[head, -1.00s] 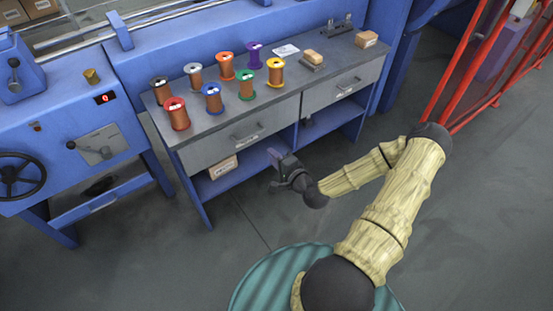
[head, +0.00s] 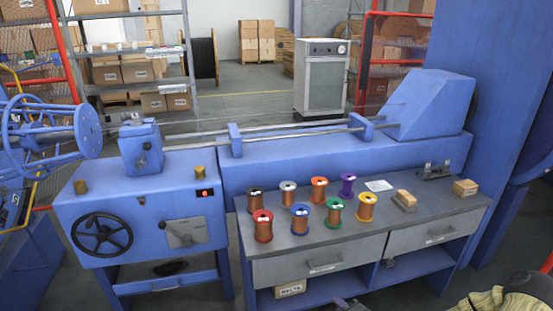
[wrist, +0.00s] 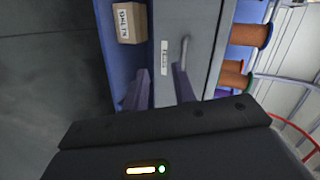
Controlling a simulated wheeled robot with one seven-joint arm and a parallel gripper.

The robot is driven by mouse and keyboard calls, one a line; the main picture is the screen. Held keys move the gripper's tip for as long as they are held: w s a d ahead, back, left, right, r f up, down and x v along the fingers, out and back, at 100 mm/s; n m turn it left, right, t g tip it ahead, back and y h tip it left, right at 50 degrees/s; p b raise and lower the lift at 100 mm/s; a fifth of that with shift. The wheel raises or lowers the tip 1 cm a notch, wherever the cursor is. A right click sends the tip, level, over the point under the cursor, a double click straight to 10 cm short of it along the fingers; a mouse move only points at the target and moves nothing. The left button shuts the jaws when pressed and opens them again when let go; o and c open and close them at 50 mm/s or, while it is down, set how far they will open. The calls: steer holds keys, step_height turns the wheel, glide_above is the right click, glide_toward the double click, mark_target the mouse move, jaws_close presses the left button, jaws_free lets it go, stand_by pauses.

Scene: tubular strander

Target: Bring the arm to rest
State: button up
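My gripper (wrist: 161,84) shows in the wrist view with its two dark fingers apart and nothing between them. It is in front of the grey drawer front of the bench (wrist: 190,55); I cannot tell how far away. In the head view only a small part of my gripper (head: 346,303) shows at the bottom edge, low before the bench. Part of my arm in its pale yellow sleeve (head: 497,302) shows at the bottom right. The rest of the arm is out of view.
Several wire spools (head: 300,222) stand on the grey bench top (head: 330,245), with a small box (head: 465,188) at its right end. A labelled carton (head: 290,288) is on the lower shelf. The blue machine (head: 140,215) with a handwheel stands left. Bare floor (wrist: 45,70) shows in the wrist view.

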steer(key=s+a+r+n+g+h, duration=0.3)
steer(key=s+r+n+g, duration=0.25)
steer(key=s+r, duration=0.35)
steer(key=s+a+r+n+g+h, duration=0.2)
steer(key=s+r+n+g, duration=0.3)
steer(key=r, duration=0.6)
step_height(320, 180, up, 23)
steer(key=s+p, duration=0.1)
steer(key=p, duration=2.2)
steer(key=shift+n+t, duration=0.45)
steer(key=shift+d, duration=0.1)
